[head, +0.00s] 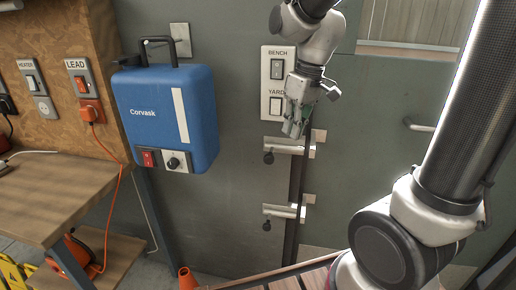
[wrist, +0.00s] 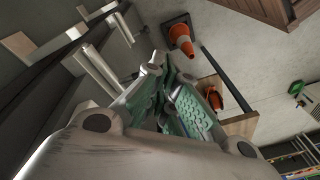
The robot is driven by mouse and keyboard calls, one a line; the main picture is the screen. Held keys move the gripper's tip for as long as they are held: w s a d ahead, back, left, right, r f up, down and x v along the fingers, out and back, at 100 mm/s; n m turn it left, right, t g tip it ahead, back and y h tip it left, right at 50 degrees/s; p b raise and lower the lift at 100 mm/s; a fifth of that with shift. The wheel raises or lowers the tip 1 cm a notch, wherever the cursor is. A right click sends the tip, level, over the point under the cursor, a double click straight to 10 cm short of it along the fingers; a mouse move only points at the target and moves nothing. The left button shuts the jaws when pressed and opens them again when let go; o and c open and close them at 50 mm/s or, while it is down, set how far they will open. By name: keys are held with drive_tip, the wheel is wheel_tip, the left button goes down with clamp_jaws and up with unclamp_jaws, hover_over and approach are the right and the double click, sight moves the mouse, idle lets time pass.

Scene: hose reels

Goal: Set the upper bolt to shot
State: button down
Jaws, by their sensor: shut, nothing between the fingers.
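I cannot tell whether the bar sits in that plate. My gripper (head: 292,132) is shut and empty, pointing down just above the bolt's right half and partly covering that area; contact cannot be told. In the wrist view the closed green-padded fingers (wrist: 163,68) show beside pale bars at the upper left.
A similar lower bolt (head: 283,211) with its own knob sits below. A blue Corvask box (head: 160,120) hangs left. An orange cone (head: 187,278) stands on the floor; a wooden bench (head: 60,195) is far left.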

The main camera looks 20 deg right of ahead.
sight(271, 153)
drive_tip(key=w+a+n+t+y, duration=0.1)
drive_tip(key=w+a+n, duration=0.6)
drive_tip(key=w, duration=0.2)
drive_tip(key=shift+w+r+n+y, duration=0.2)
drive_tip(key=shift+r+n+y, duration=0.2)
wheel_tip(271, 153, down, 11)
drive_tip(key=shift+d, duration=0.1)
idle(0.4)
